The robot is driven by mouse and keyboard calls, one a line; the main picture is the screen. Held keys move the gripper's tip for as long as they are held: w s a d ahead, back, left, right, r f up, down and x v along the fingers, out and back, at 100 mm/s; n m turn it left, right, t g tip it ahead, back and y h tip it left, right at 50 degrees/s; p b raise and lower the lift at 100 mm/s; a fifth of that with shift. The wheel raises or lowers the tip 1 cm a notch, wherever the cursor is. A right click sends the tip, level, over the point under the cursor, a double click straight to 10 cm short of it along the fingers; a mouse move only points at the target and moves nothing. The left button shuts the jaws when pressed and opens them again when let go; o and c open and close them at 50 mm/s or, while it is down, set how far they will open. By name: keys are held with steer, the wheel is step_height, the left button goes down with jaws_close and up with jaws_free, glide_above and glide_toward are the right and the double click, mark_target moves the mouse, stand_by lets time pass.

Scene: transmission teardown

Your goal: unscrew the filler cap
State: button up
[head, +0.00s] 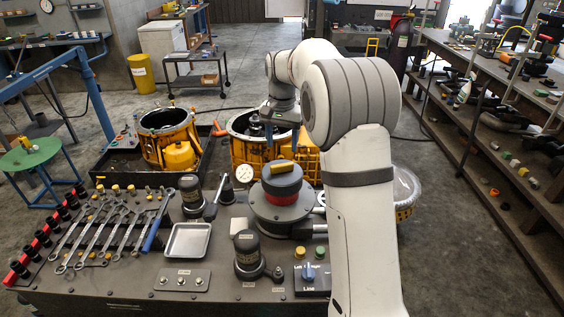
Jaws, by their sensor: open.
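My gripper (270,132) points down over the yellow transmission housing (245,155) behind the bench. It is open, small in the view and partly lost against the dark parts there. I cannot tell whether its fingers touch anything. I cannot make out the filler cap for certain; my arm hides part of the housing's right side. A small yellow piece (282,167) lies on top of a round grey and red fixture (283,195) on the bench, in front of the housing.
A second yellow housing (168,140) stands in a dark tray at the left. The bench holds wrenches (110,230), a metal tray (188,241), dark cylindrical tools (248,252) and a control box (312,280). A clear round container (405,187) stands right of my arm. Shelving lines the right side.

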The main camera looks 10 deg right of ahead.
mark_target(282, 165)
steer(key=m+b, duration=0.1)
steer(key=m, duration=0.4)
steer(key=m+b, duration=0.1)
steer(key=m, duration=0.4)
steer(key=shift+m+b, duration=0.3)
steer(key=shift+b, duration=0.05)
step_height(282, 165, down, 7)
steer(key=b, duration=0.3)
steer(key=shift+f+b, duration=0.2)
steer(key=shift+b, duration=0.15)
jaws_close()
